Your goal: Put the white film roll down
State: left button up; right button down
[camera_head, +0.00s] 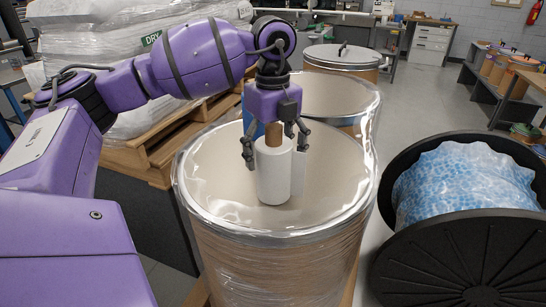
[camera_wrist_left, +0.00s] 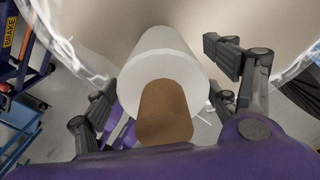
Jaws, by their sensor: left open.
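The white film roll (camera_head: 272,182), with a brown core (camera_head: 273,134) sticking out of its upper end, stands about upright at the beige top of the near wrapped drum (camera_head: 282,262). My left gripper (camera_head: 274,153) is directly above it, pointing down, with its fingers spread on either side of the roll's upper part. In the left wrist view the white roll (camera_wrist_left: 165,55) and its brown core (camera_wrist_left: 166,108) lie between the open fingers, with gaps beside them. The roll's contact with the drum surface is hard to make out. My right gripper is not in view.
A second drum (camera_head: 345,100) and a lidded drum (camera_head: 342,56) stand behind. Wrapped goods on a wooden pallet (camera_head: 140,158) stand at the left. Beige surface around the roll is clear.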

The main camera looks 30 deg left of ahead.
aim_at(273, 127)
pick_arm(q)
notch_tip(273, 127, up, 10)
jog(key=shift+r, duration=0.5)
jog(key=shift+f, duration=0.1)
